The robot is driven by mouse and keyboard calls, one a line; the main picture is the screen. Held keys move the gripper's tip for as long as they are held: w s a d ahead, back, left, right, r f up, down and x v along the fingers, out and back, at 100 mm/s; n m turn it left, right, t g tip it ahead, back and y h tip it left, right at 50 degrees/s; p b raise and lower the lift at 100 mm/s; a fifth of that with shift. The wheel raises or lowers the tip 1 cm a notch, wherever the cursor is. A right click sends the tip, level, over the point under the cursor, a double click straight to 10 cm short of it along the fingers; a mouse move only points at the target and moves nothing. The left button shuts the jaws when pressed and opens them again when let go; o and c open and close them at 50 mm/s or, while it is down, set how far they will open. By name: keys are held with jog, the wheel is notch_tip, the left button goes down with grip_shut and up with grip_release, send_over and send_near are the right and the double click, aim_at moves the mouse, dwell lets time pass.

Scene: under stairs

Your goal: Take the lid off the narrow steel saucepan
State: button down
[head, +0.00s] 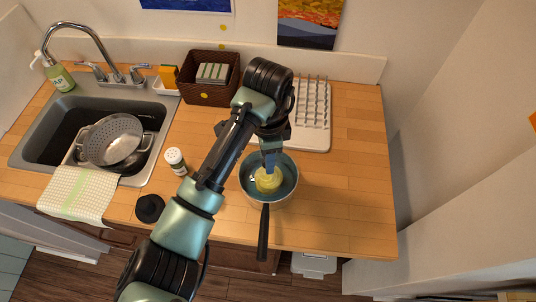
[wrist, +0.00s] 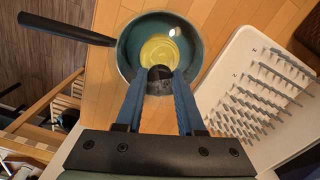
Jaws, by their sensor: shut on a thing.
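The saucepan (head: 290,190) stands on the wooden counter with its long black handle (head: 263,232) toward the front. It has a teal inside with something yellow (head: 268,180) in the middle, and it also shows in the wrist view (wrist: 193,35). My gripper (head: 269,163) points down over the pan. In the wrist view its blue fingers (wrist: 160,82) are shut on a small dark knob (wrist: 160,74), seen against the pan's near side. The knob looks like the lid's; the lid's plate seems see-through, and its edge is hard to make out. I cannot tell whether it touches the rim.
A white drying rack (head: 315,125) with pegs lies behind the pan. A brown basket (head: 205,92) stands back left. A white-topped shaker (head: 175,160) and a black round thing (head: 150,208) are to the left, before the sink (head: 40,140). The counter's right side (head: 360,180) is clear.

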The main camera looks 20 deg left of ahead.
jog(key=shift+r, duration=0.35)
notch_tip(320, 180, up, 6)
jog(key=p, duration=0.6)
dwell(0.5)
